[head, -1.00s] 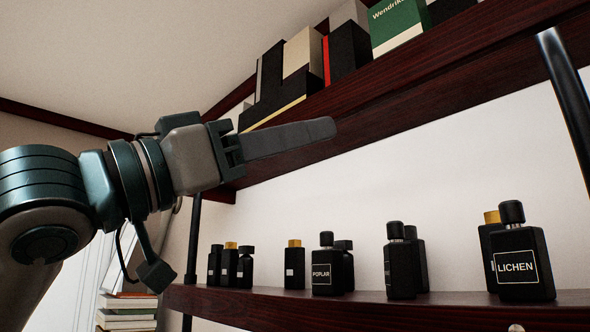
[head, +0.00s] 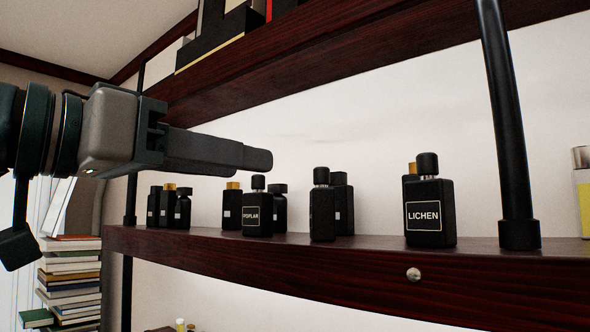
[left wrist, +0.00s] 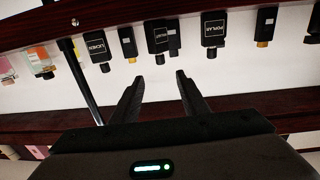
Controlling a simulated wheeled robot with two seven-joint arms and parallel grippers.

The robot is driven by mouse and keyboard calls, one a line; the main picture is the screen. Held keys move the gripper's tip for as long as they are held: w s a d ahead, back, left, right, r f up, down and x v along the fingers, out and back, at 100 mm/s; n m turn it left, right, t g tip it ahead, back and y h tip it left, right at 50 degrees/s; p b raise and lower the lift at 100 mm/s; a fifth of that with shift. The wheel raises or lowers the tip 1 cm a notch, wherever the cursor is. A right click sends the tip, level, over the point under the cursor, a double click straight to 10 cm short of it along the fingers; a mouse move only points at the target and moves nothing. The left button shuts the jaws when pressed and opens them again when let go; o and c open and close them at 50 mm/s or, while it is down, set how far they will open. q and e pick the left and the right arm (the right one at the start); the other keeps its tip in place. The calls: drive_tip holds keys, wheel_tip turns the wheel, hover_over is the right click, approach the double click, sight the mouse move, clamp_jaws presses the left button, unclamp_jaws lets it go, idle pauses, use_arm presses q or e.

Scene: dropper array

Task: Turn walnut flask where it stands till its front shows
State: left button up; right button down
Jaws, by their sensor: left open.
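A black flask (head: 322,213) with a round black cap stands upright on the shelf (head: 400,254), between the flasks marked POPLAR (head: 257,212) and LICHEN (head: 430,211). In the head view it is turned mostly edge-on and its label cannot be read. This is probably the walnut flask. In the left wrist view, upside down, it (left wrist: 157,38) shows a label too small to read surely. My left gripper (head: 262,160) is open and empty, above and left of it in the head view. In the left wrist view the spread fingertips (left wrist: 158,77) point toward it, apart from it.
Another black flask (head: 342,200) stands close behind the turned one. More black flasks stand to the left, some with gold caps (head: 233,185). A dark post (head: 507,130) rises right of LICHEN. An upper shelf (head: 280,62) overhangs. Books (head: 70,285) are stacked lower left.

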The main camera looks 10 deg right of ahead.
sight(317, 174)
use_arm(q)
drive_tip(key=p+x, duration=0.6)
drive_tip(key=x, duration=0.9)
drive_tip(key=shift+r, duration=0.1)
drive_tip(key=shift+w+d, duration=0.5)
drive_tip(key=shift+d, duration=0.05)
use_arm(e)
wheel_tip(317, 174, up, 6)
drive_tip(key=s, duration=0.1)
drive_tip(key=shift+s+d+r+g, duration=0.15)
drive_tip(key=shift+s+d+g, duration=0.15)
drive_tip(key=shift+d, duration=0.15)
